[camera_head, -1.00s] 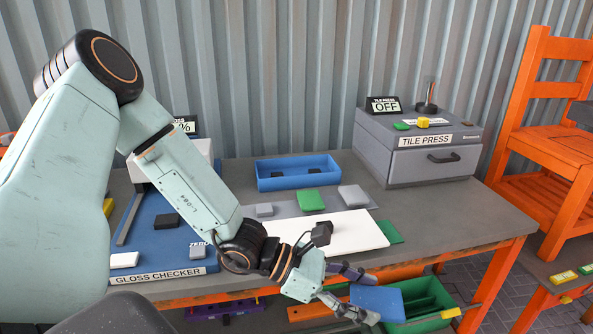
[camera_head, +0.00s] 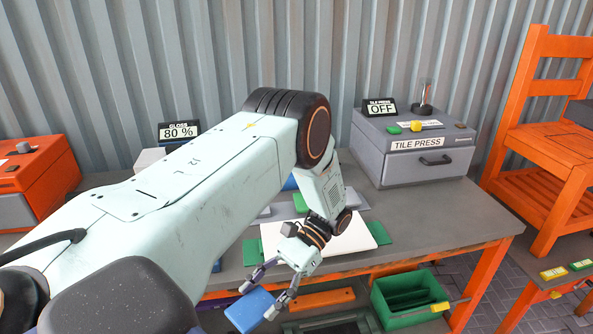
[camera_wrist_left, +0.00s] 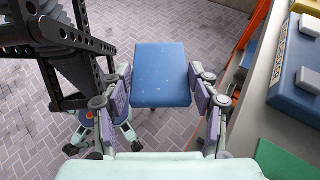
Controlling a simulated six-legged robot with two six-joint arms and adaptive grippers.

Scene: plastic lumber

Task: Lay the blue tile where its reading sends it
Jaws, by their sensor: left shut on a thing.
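My left gripper (camera_head: 272,288) is shut on the blue tile (camera_head: 250,309), held in the air in front of the table's front edge. In the left wrist view the speckled blue tile (camera_wrist_left: 162,75) sits between the two fingers, with brick paving below it. The gloss display (camera_head: 179,131) reads 80 %. The rest of the gloss checker is mostly hidden behind my left arm; part of its blue base (camera_wrist_left: 295,85) shows in the wrist view. The tile press (camera_head: 415,150) shows OFF on its display (camera_head: 381,108). My right gripper is not in view.
A white board (camera_head: 345,236) lies on the grey table (camera_head: 455,215) behind the gripper. A green bin (camera_head: 405,318) and an orange piece (camera_head: 320,300) are below the table front. An orange chair (camera_head: 545,150) stands right. A red-orange box (camera_head: 35,170) stands left.

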